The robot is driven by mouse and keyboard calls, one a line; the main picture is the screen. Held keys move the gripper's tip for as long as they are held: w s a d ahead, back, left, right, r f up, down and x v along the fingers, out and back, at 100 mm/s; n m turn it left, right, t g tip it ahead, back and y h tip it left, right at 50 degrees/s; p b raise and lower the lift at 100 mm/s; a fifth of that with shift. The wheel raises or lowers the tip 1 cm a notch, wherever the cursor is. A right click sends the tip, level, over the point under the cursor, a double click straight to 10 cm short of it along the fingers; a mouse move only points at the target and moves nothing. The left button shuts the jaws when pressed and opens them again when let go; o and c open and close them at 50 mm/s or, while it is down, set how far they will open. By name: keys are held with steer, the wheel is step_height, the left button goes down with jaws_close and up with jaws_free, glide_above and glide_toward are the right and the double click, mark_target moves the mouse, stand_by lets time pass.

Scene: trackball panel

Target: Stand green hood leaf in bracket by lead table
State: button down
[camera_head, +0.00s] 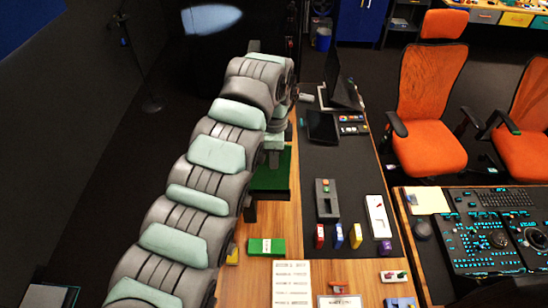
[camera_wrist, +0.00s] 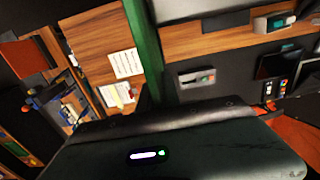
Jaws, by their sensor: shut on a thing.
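My gripper (camera_head: 273,145) is at the far end of my grey arm, above the left edge of the panel table. It is shut on a dark green hood leaf (camera_head: 270,178), which hangs below it; my arm hides part of the leaf. In the wrist view the leaf is a long green strip (camera_wrist: 146,45) at the top. A green block with a white label (camera_head: 266,246), perhaps the bracket, lies on the wood, apart from the leaf. The lead table may be the printed white sheet (camera_head: 292,282) beside that block.
A grey holder (camera_head: 326,200) stands on the dark mat (camera_head: 350,185), with red, blue and yellow blocks (camera_head: 338,236) in front of it. A white tray (camera_head: 378,216) lies to their right. A dark tablet (camera_head: 322,127) lies farther back. Orange chairs (camera_head: 428,105) stand at the right.

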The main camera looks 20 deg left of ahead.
steer(key=shift+f+b, duration=1.35)
steer(key=shift+f, duration=0.9)
steer(key=c, duration=1.5)
jaws_free()
steer(key=shift+r, duration=0.1)
step_height(320, 180, up, 11)
steer(key=shift+f+b, duration=0.1)
steer(key=shift+b, duration=0.8)
steer(key=shift+s, duration=0.1)
